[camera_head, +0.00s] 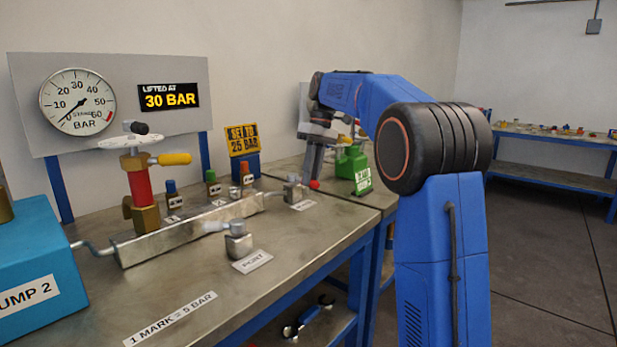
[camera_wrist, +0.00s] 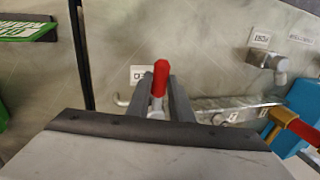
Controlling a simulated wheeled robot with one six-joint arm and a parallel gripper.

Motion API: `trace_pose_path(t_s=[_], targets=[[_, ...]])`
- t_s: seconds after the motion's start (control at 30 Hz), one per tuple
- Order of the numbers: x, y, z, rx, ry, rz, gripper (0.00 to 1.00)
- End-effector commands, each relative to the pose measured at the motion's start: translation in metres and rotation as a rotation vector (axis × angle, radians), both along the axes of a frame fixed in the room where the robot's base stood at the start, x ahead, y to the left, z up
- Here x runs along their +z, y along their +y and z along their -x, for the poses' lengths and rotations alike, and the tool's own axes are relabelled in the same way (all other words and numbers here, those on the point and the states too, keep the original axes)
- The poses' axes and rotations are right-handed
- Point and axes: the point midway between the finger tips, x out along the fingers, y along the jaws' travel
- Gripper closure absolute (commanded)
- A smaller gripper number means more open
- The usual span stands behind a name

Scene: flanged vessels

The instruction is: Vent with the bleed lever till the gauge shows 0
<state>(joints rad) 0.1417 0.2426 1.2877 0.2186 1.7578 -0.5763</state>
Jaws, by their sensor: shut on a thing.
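The gauge (camera_head: 77,102) is on the grey panel at the upper left in the head view. Its needle points to the lower left, at or very near the 0 mark. A display (camera_head: 168,96) beside it reads "LIFTED AT 30 BAR". My gripper (camera_head: 313,175) points down at the bench's right end. It is shut on a red-handled lever, whose red end (camera_head: 314,184) shows below the jaws. The wrist view shows the red handle (camera_wrist: 161,74) between the two fingers, beside a partly hidden label (camera_wrist: 142,74); the fingers hide its lower part.
A red and brass valve (camera_head: 139,184) with a yellow handle stands on the metal manifold (camera_head: 190,228). Several small coloured-top parts stand behind it. A "SET TO 25 BAR" sign (camera_head: 243,140) and a green sign (camera_head: 362,178) are near my arm. A blue pump box (camera_head: 35,265) stands left.

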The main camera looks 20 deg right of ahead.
Motion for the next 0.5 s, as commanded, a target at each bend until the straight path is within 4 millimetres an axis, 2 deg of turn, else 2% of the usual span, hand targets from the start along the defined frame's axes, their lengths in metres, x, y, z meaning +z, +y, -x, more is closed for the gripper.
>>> trace_pose_path(t_s=[0.5], targets=[[0.0007,-0.0038,-0.0029,0.053,-0.003,0.001,1.00]])
